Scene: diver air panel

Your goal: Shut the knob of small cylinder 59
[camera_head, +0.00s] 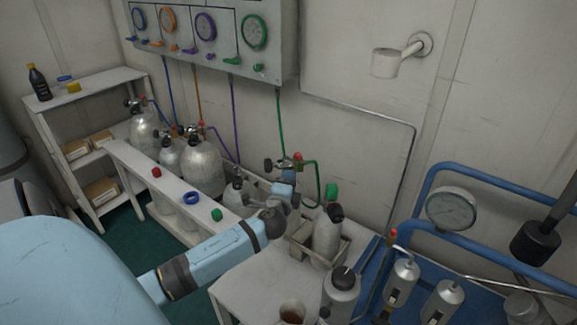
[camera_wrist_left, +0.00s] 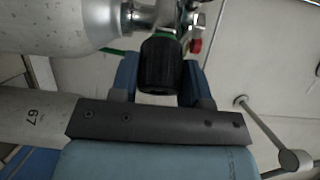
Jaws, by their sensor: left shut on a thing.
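My left gripper (camera_head: 286,190) reaches in from the left to the row of cylinders by the wall. In the left wrist view its two blue fingers (camera_wrist_left: 160,80) are shut around a black ribbed knob (camera_wrist_left: 160,64), one finger on each side. The knob sits on a metal valve (camera_wrist_left: 150,16) at the neck of a grey cylinder (camera_wrist_left: 60,22); no number shows on that one. Another cylinder (camera_wrist_left: 35,122) below it bears a number that looks like 67. In the head view my gripper hides the held knob. I cannot read 59 anywhere. My right gripper is not in view.
Several cylinders (camera_head: 202,168) stand behind a white rack rail (camera_head: 150,172). A grey cylinder (camera_head: 327,238) in a crate stands just right of my gripper. The gauge panel (camera_head: 280,40) hangs above, with coloured hoses. A white table (camera_head: 250,292) lies below my arm.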

